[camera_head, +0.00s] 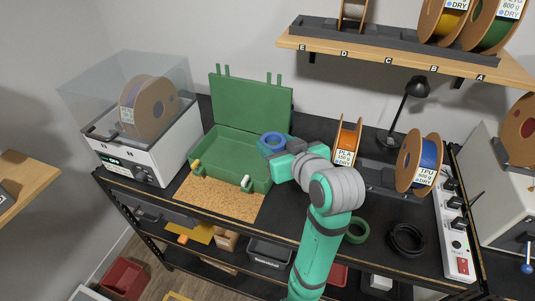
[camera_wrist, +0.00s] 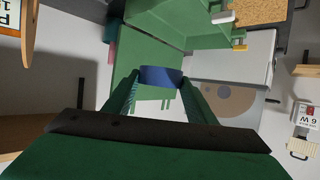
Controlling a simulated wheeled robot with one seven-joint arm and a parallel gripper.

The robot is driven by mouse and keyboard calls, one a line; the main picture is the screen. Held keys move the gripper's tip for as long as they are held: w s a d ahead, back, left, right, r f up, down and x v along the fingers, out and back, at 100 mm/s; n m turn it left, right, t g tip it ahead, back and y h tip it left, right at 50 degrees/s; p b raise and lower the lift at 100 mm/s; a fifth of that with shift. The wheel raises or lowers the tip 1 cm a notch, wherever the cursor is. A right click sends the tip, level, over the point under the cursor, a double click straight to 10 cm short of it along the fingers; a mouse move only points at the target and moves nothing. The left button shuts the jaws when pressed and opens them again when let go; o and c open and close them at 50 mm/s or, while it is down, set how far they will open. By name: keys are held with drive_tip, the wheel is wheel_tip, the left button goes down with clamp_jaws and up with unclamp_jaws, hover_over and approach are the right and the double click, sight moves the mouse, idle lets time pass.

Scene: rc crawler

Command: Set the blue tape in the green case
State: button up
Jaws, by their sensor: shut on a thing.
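The blue tape (camera_head: 273,141) is a ring held at the end of my arm, over the right side of the green case. In the wrist view the blue tape (camera_wrist: 161,77) sits between the two fingertips. My gripper (camera_wrist: 160,88) is shut on it; in the head view my gripper (camera_head: 284,157) is partly hidden behind my wrist. The green case (camera_head: 228,153) stands open on the bench with its lid (camera_head: 250,106) raised at the back. The case interior also shows in the wrist view (camera_wrist: 200,35), and its visible floor looks empty.
A cork mat (camera_head: 218,200) lies in front of the case. A white dryer box (camera_head: 145,145) with a spool stands left. Filament spools (camera_head: 347,140) stand right of my wrist. A green tape ring (camera_head: 357,231) and black cable coil (camera_head: 406,240) lie on the right. A shelf (camera_head: 400,62) hangs above.

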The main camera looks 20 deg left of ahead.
drive_tip(key=shift+w+a+f, duration=0.65)
drive_tip(key=shift+w+f, duration=0.35)
drive_tip(key=shift+f, duration=0.65)
drive_tip(key=shift+w+a+f, duration=0.6)
drive_tip(key=shift+w+f, duration=0.45)
drive_tip(key=shift+f, duration=0.6)
drive_tip(key=shift+w+a+f, duration=0.65)
drive_tip(key=shift+w+f, duration=0.35)
drive_tip(key=shift+f, duration=0.65)
drive_tip(key=shift+f, duration=0.1)
drive_tip(key=shift+f, duration=0.55)
drive_tip(key=o, duration=1)
drive_tip(key=shift+o, duration=0.2)
drive_tip(key=shift+r, duration=0.1)
